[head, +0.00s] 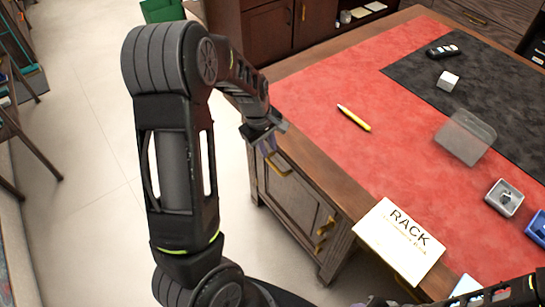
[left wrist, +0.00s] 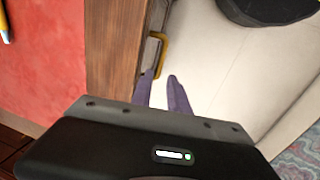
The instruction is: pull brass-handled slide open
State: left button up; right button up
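The brass handle (head: 279,166) is on the upper front of the desk's near side, below the wooden edge. It also shows in the left wrist view (left wrist: 164,42) as a yellow bar standing out past the desk edge. My left gripper (head: 267,147) is beside the handle, at the desk's edge. In the left wrist view its two purple fingers (left wrist: 161,76) are apart with nothing between them, and the tips lie just short of the handle. The slide behind the handle is mostly hidden, and I cannot tell how far out it stands. My right gripper is at most partly visible at the bottom edge.
A second brass handle (head: 325,229) is on the cabinet door lower down. A card marked RACK (head: 400,238) lies at the desk's near edge.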

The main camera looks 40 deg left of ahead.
aim_at(272, 164)
pick_arm(q)
jog(key=shift+w+d+f, duration=0.1)
jog(key=shift+w+f, duration=0.15)
jog(key=shift+f, duration=1.05)
jog(key=shift+w+d+f, duration=0.1)
jog(key=shift+w+f, duration=0.1)
jog(key=shift+f, duration=1.05)
jog(key=shift+w+f, duration=0.25)
jog(key=shift+f, duration=1.05)
jog(key=shift+c, duration=0.3)
grip_shut()
